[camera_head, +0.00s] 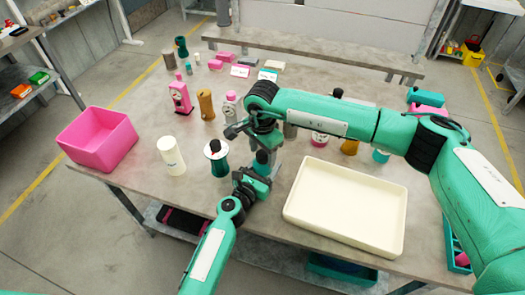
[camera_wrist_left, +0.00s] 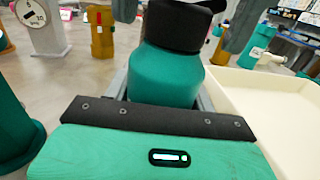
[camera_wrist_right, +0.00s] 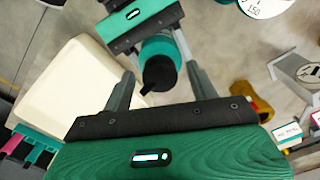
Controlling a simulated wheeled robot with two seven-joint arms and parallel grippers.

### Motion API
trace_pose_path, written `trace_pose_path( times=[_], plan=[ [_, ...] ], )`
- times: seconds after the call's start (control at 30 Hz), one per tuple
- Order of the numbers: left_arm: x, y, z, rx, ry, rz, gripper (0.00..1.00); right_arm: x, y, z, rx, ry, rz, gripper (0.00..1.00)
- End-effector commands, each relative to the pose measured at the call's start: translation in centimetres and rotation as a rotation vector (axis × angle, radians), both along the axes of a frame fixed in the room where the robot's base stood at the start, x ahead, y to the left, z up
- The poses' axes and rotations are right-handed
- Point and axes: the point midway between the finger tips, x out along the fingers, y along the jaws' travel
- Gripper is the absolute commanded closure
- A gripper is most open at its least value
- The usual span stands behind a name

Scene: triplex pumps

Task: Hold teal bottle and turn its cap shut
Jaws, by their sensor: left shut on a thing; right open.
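The teal bottle (camera_wrist_left: 165,75) stands upright with a black cap (camera_wrist_left: 178,28) on its neck. My left gripper (camera_head: 258,172) is shut on the bottle's body, low and from the front; the bottle is partly hidden in the head view. My right gripper (camera_head: 262,142) is above it, pointing down. In the right wrist view the right fingers (camera_wrist_right: 160,82) are open, one on each side of the black cap (camera_wrist_right: 160,73), with gaps between them and the cap. In the left wrist view the right fingertips show at either side of the cap.
A cream tray (camera_head: 345,239) lies right of the bottle. A teal object with a white disc (camera_head: 216,153) stands close on the left, beside a cream cylinder (camera_head: 171,157) and a pink bin (camera_head: 126,146). A brown object (camera_head: 206,104) and several others stand behind.

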Motion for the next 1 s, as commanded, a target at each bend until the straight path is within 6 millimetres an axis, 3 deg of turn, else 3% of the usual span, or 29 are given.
trace_pose_path(
  times=[0.07, 0.3, 0.67, 1.0],
  plan=[
    [0.0, 0.0, 0.02, 0.0, 0.0, 0.0, 0.77, -0.01, 0.01, 0.02, 0.0, 0.0, 0.0, 0.41],
    [0.01, -0.01, 0.02, 0.0, 0.0, 0.0, 0.77, -0.01, 0.01, 0.04, 0.0, 0.0, 0.0, 0.86],
    [-0.01, -0.01, 0.02, 0.0, 0.0, 0.0, 0.77, 0.01, 0.01, 0.08, 0.0, 0.001, -0.05, 0.86],
    [-0.01, -0.01, 0.02, 0.0, 0.0, 0.0, 0.77, 0.06, 0.04, 0.09, 0.001, 0.003, -0.289, 0.86]
  ],
)
